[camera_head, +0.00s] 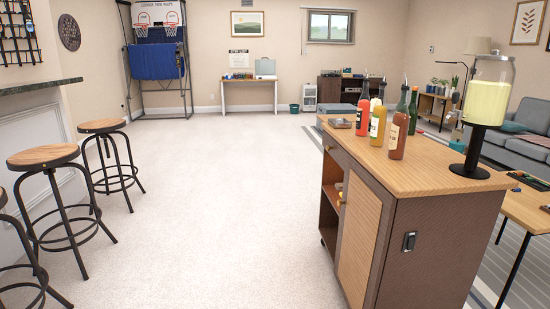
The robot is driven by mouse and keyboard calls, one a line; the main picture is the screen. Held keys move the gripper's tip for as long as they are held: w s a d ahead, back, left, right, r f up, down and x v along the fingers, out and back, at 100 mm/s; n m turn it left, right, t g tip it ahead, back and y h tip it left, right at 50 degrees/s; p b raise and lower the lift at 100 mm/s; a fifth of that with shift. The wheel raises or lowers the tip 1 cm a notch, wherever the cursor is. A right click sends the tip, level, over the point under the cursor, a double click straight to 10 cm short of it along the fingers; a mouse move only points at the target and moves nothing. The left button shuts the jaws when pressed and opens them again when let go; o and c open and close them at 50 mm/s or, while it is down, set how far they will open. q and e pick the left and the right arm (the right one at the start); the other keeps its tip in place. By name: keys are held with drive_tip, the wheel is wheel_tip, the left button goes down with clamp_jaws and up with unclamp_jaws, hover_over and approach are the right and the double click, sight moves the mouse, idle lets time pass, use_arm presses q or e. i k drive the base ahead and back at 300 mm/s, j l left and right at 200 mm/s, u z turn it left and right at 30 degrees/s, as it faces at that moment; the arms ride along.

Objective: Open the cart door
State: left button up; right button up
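The cart (432,245) stands at the right, with a light wood top and a dark brown body on casters. Its front faces left and is seen at a steep angle. The cart door (357,245), a light wood panel, covers the near part of that front and looks closed. A small orange-tan item (339,187) shows by the door's far upper edge; I cannot tell whether it is a handle or something on the shelf. Neither of my grippers is in view.
Open shelves (329,215) lie beyond the door. Sauce bottles (398,135), a metal tray (341,123) and a drink dispenser (484,110) stand on the cart top. A dark metal fitting (409,241) is on the end panel. Stools (62,210) line the left; carpet between is clear.

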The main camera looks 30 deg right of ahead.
sight(368, 209)
drive_tip(key=i+z, duration=0.15)
drive_tip(key=z, duration=0.3)
drive_tip(key=i+z, duration=0.1)
drive_tip(key=z, duration=0.3)
drive_tip(key=i+z, duration=0.15)
drive_tip(key=z, duration=0.3)
drive_tip(key=i+j+z, duration=0.1)
drive_tip(key=z, duration=0.3)
drive_tip(key=i+j+z, duration=0.2)
drive_tip(key=z, duration=0.2)
drive_tip(key=i+j+z, duration=0.15)
drive_tip(key=j+z, duration=0.2)
drive_tip(key=i+j+z, duration=0.15)
drive_tip(key=z, duration=0.25)
drive_tip(key=i+j+z, duration=0.1)
drive_tip(key=j+z, duration=0.25)
drive_tip(key=j, duration=0.25)
drive_tip(key=j+z, duration=0.3)
drive_tip(key=j, duration=0.25)
drive_tip(key=j+z, duration=0.2)
drive_tip(key=j, duration=1.55)
drive_tip(key=k+j, duration=0.1)
drive_tip(key=j, duration=1.15)
drive_tip(key=k+z, duration=0.05)
